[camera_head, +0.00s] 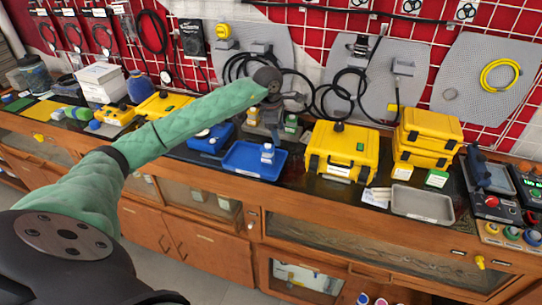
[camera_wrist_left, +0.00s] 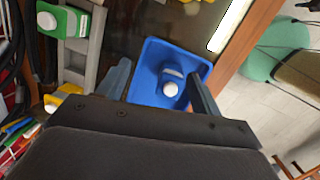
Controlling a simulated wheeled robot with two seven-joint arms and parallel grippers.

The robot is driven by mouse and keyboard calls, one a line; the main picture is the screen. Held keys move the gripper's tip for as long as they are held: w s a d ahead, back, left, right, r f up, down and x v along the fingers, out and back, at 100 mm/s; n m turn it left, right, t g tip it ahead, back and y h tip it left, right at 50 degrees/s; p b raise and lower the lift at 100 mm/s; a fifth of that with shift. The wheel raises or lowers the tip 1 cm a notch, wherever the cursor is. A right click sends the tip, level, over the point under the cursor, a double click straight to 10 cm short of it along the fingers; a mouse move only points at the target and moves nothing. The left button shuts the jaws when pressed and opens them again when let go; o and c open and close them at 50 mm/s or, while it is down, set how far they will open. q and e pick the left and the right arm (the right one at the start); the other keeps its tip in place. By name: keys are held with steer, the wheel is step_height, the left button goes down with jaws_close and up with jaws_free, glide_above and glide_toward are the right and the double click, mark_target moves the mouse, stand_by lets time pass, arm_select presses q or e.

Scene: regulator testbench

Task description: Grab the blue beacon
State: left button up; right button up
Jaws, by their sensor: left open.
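A blue tray (camera_head: 238,160) sits on the bench in the middle of the head view, and a small white and blue-grey item (camera_head: 267,153) stands in it. In the left wrist view this item (camera_wrist_left: 171,77) shows a white round end and lies between my fingers' lines, inside the tray (camera_wrist_left: 150,97). A dark blue rounded object (camera_head: 138,88) stands farther left on the bench. I cannot tell for sure which of these is the beacon. My left gripper (camera_head: 268,122) points down above and behind the tray; its fingers (camera_wrist_left: 160,88) are apart and empty. My right gripper is not in view.
A blue case (camera_head: 210,138) is left of the tray, and a large yellow case (camera_head: 340,150) is right of it. A grey tray (camera_head: 421,204) and stacked yellow cases (camera_head: 428,135) stand farther right. Black cables hang on the wall behind.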

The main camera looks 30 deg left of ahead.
mark_target(268, 145)
arm_select(q)
steer(key=s+a+g, duration=0.1)
steer(key=s+a+m+y, duration=0.1)
steer(key=s, duration=0.1)
steer(key=shift+s+a+f+g, duration=0.1)
steer(key=shift+a+f+g, duration=0.05)
steer(key=shift+g, duration=0.25)
steer(key=shift+f, duration=0.4)
steer(key=shift+f+p, duration=0.6)
steer(key=shift+f, duration=0.3)
step_height(268, 145, down, 4)
steer(key=p, duration=0.3)
steer(key=shift+f, duration=0.6)
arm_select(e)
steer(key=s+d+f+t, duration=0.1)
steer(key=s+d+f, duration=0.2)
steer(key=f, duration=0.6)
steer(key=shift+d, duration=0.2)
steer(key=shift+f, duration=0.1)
arm_select(q)
steer(key=c, duration=1.1)
steer(key=shift+c, duration=0.2)
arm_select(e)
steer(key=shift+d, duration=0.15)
arm_select(q)
steer(key=shift+r, duration=0.2)
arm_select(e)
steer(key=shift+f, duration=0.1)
